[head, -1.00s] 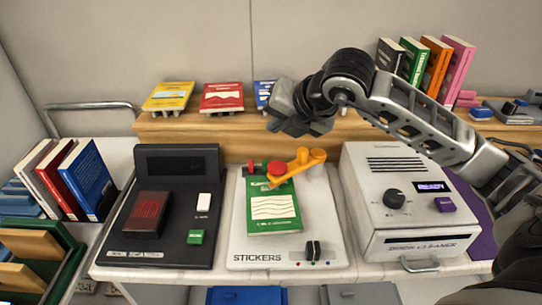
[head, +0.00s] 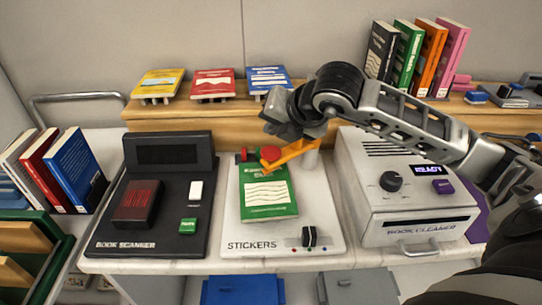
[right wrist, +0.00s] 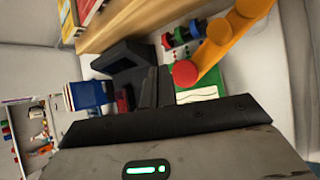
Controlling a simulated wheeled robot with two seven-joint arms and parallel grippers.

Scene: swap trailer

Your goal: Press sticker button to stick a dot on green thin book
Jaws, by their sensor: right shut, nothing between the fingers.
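The green thin book (head: 266,195) lies flat on the white sticker machine (head: 235,222), cover up. An orange arm (head: 296,150) with a round red end (head: 270,153) reaches over the top of the book; it also shows in the right wrist view (right wrist: 214,50). Small red and green parts (head: 243,155) sit at the machine's back left. A dark slider (head: 310,237) is at its front. My right gripper (head: 272,118) is shut and empty, above and behind the orange arm. Its closed fingers also show in the right wrist view (right wrist: 157,88). My left gripper is out of view.
The black book scanner (head: 115,228) stands to the left and the book cleaner (head: 352,190) to the right, reading ready. Books on stands (head: 214,84) line the wooden shelf (head: 160,117) behind. Upright books (head: 58,165) stand at the left.

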